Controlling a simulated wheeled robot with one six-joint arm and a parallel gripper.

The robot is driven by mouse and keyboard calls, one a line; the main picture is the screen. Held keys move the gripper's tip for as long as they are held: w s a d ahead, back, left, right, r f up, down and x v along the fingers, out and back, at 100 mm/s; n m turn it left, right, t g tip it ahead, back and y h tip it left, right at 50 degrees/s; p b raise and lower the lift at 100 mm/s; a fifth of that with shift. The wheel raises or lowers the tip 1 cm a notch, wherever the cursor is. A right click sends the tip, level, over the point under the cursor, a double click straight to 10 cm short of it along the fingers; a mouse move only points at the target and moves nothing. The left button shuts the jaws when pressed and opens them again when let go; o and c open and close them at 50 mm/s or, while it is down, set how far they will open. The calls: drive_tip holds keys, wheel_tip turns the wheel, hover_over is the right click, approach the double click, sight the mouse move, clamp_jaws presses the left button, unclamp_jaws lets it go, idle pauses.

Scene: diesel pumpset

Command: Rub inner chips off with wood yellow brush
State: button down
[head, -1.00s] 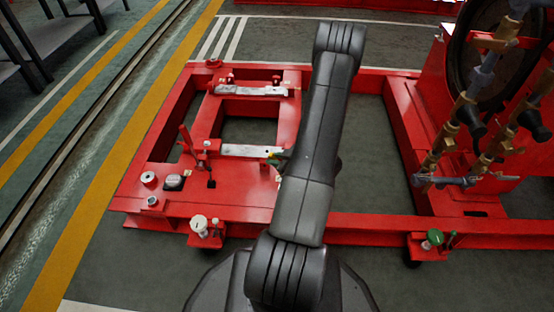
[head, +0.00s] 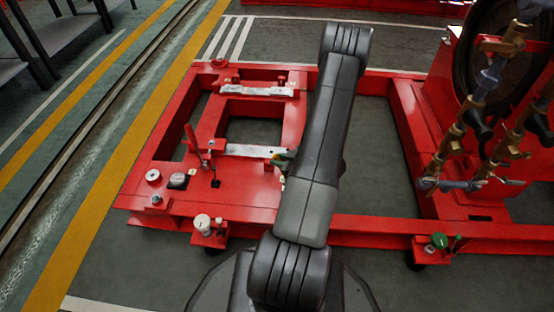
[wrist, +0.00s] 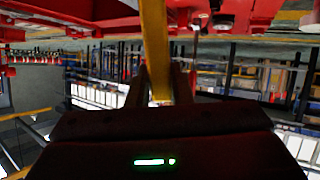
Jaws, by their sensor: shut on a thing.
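In the wrist view my gripper (wrist: 160,86) is shut on a long yellow bar, which looks like the handle of the yellow brush (wrist: 154,40). The bar runs up toward the red metal, and its far end is not clear. In the head view my dark arm hides most of the gripper and brush; a small greenish-yellow bit shows at the arm's left edge. There, a pale metal strip (head: 248,151) lies across the red frame (head: 240,195), its right end by that bit. A second pale strip (head: 257,91) lies farther back. Chips are too small to make out.
A white-capped container (head: 202,222) and a green-capped one (head: 439,241) stand on small red brackets at the frame's front. Brass and grey pipework (head: 470,120) rises at the right. A thin red upright (head: 193,140) stands left of the nearer strip.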

drive_tip(key=shift+d+r, duration=0.1)
drive_tip(key=shift+d, duration=0.45)
wheel_tip(320, 180, up, 8)
drive_tip(key=p, duration=0.6)
drive_tip(key=shift+a, duration=0.15)
drive_tip(key=shift+a+b, duration=0.55)
drive_tip(key=shift+a, duration=1.05)
drive_tip(key=a+b, duration=0.2)
drive_tip(key=a, duration=0.6)
drive_tip(key=shift+a, duration=0.3)
